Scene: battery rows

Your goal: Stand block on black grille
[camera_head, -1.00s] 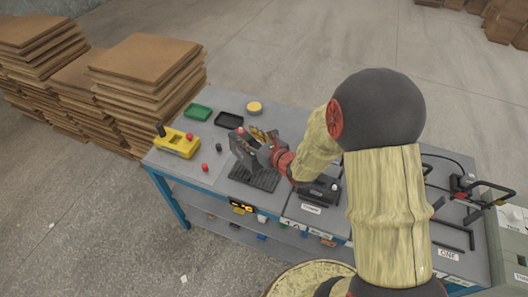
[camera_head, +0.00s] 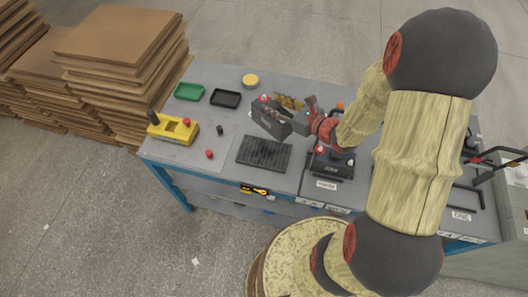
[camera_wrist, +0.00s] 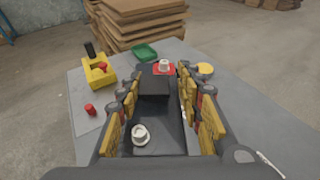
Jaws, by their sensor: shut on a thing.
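The block (camera_head: 270,118) is a dark, battery-like box with terminals on top, one on a red patch. My gripper (camera_wrist: 158,95) is shut on it, its yellow-padded fingers along both sides in the wrist view, where the block (camera_wrist: 154,85) runs away from me. In the head view the block looks tilted and held above the table, just beyond the black grille (camera_head: 264,153). The grille is a flat ribbed dark plate on the table, with nothing standing on it. It cannot be made out in the wrist view.
A yellow box (camera_head: 173,129) with a black knob, a red knob (camera_head: 209,154), a green tray (camera_head: 188,91), a black tray (camera_head: 225,98) and a yellow disc (camera_head: 250,80) lie left and behind. A black device (camera_head: 331,162) stands right of the grille.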

